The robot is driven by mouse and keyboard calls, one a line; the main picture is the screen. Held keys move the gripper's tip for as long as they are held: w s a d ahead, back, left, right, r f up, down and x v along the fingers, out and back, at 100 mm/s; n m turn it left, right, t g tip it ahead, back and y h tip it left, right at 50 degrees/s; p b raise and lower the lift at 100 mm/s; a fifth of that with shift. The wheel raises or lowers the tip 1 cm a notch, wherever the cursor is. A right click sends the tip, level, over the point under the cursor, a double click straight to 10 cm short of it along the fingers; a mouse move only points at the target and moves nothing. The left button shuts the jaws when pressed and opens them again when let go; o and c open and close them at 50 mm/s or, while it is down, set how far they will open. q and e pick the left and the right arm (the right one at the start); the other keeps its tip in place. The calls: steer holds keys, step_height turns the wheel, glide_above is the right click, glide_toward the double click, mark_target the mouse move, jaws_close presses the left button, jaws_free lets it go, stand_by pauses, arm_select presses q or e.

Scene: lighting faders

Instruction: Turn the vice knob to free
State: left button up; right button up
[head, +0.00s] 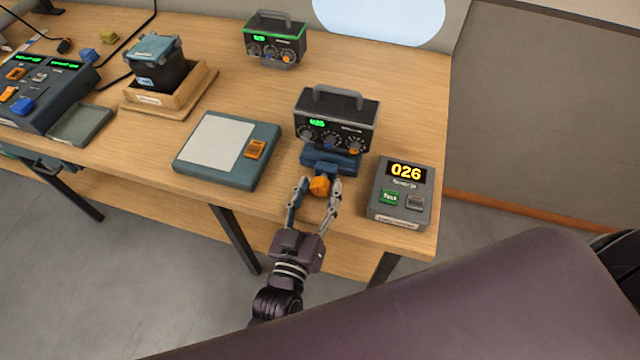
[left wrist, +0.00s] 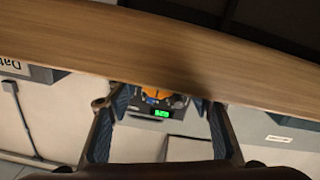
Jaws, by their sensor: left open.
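The orange vice knob (head: 320,186) sticks out from the front of the blue vice (head: 345,163). The vice stands under a dark box with dials and a green display (head: 337,115). My left gripper (head: 319,188) is open, with one finger on each side of the knob. I cannot tell whether either finger touches it. In the left wrist view the knob (left wrist: 157,93) shows partly behind the table edge, between the spread fingers. The knob's marking is not readable. My right gripper is not in view.
A grey console reading 026 (head: 403,190) stands close to the right of the vice. A flat teal panel with an orange switch (head: 228,150) lies to the left. The wooden table (head: 400,75) has its front edge under my gripper. Other devices stand farther left and back.

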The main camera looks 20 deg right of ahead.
arm_select(q)
steer(key=v, duration=1.1)
steer(key=shift+w, duration=0.1)
